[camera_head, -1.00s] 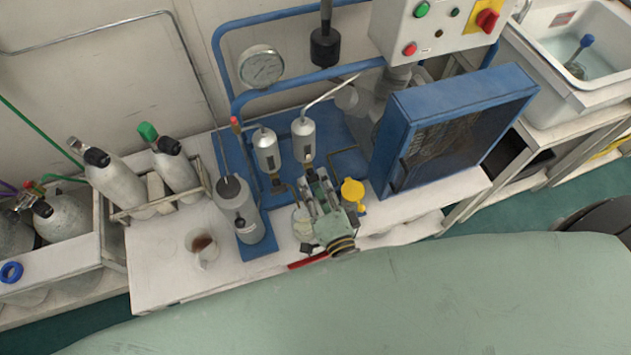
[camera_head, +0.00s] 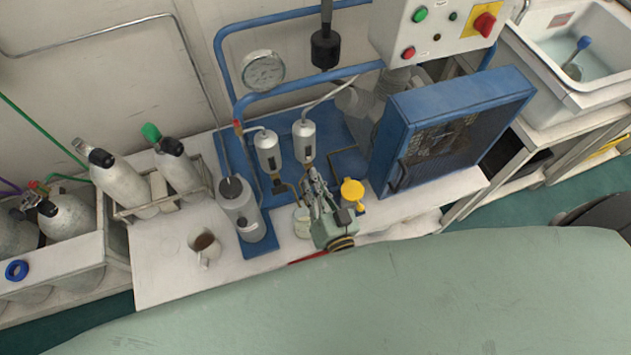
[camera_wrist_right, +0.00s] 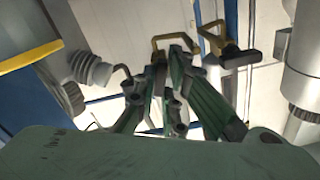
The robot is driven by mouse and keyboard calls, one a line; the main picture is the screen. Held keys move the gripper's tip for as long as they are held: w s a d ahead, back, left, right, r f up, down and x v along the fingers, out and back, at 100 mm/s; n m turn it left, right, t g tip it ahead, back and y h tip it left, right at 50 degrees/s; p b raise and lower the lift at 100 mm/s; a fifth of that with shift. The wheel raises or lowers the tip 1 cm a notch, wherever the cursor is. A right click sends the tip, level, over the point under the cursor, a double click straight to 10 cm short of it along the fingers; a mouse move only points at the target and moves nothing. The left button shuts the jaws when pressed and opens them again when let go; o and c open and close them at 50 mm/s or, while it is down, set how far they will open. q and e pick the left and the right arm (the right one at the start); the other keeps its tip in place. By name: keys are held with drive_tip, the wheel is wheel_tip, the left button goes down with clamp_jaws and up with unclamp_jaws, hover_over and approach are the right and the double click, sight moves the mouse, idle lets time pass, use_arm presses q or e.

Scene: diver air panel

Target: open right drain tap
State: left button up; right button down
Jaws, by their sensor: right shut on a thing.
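Two silver filter cylinders hang on the blue frame, the left one (camera_head: 268,152) and the right one (camera_head: 304,142), each with a small brass tap below. My right gripper (camera_head: 313,178) is below the right cylinder, shut on the right drain tap. In the right wrist view, the tap's brass part (camera_wrist_right: 172,39) shows at the green fingertips (camera_wrist_right: 174,62); its handle is mostly hidden between them. The left drain tap (camera_wrist_right: 236,57), with a dark handle, is apart from the fingers; it also shows in the head view (camera_head: 280,188). My left gripper is not in view.
A yellow cap-like part (camera_head: 352,190) is close on the right of my gripper, with a blue radiator box (camera_head: 400,150) beyond it. A clear cup (camera_head: 302,222) is just left of the gripper. A grey canister (camera_head: 240,210) and a mug (camera_head: 205,248) are farther left.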

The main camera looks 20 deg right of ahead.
drive_tip(key=shift+s+d+f+n, duration=0.1)
drive_tip(key=shift+f+n, duration=0.1)
drive_tip(key=shift+n, duration=0.35)
drive_tip(key=shift+s+d+f+n, duration=0.1)
drive_tip(key=shift+f+n, duration=0.05)
drive_tip(key=shift+n, duration=0.4)
drive_tip(key=c, duration=1.9)
unclamp_jaws()
drive_tip(key=shift+r, duration=0.1)
drive_tip(key=shift+w+r, duration=0.1)
drive_tip(key=shift+a+r, duration=0.1)
